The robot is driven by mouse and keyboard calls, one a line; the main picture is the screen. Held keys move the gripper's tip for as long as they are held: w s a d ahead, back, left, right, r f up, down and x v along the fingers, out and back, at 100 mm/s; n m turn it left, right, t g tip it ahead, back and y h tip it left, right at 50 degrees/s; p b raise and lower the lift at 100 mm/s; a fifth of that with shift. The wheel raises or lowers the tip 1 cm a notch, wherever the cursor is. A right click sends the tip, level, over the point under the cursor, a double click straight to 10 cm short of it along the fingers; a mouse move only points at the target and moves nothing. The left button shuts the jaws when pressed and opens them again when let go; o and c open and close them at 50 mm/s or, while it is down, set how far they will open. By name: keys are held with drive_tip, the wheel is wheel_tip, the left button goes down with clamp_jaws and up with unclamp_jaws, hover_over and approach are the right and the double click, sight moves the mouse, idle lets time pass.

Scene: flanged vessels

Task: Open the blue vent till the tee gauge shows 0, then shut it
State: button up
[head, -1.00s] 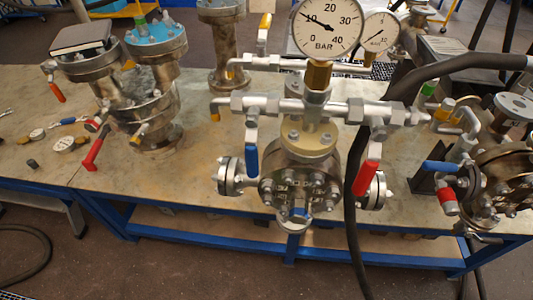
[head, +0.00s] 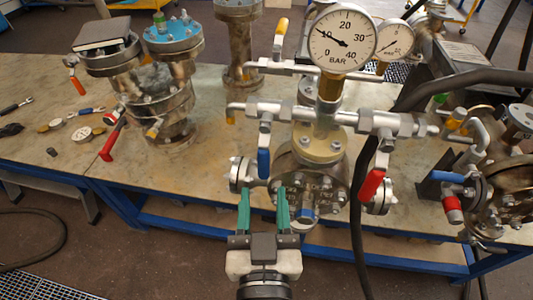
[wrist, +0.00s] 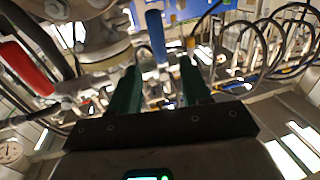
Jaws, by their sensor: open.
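The blue vent handle (head: 263,163) hangs down from the left arm of the tee (head: 330,117) on the middle vessel. It also shows in the wrist view (wrist: 156,35), ahead of the fingertips and between their lines. The tee gauge (head: 342,38) stands on top, its needle close to 10 BAR. A red handle (head: 372,184) hangs from the tee's right arm and shows at the left in the wrist view (wrist: 25,68). My gripper (head: 263,192) is open and empty, its green fingers upward, just below and in front of the blue handle; I see no contact.
A second gauge (head: 390,40) stands behind the tee gauge. Another vessel with a blue handle (head: 441,166) is at the right. A black hose (head: 357,230) hangs right of the middle vessel. A red-handled vessel (head: 165,110) stands left; bare bench (head: 205,175) lies between.

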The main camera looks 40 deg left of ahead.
sight(263, 164)
drive_tip(key=p+x, duration=0.2)
drive_tip(key=x, duration=0.7)
drive_tip(key=shift+w+a, duration=0.1)
clamp_jaws()
idle(0.4)
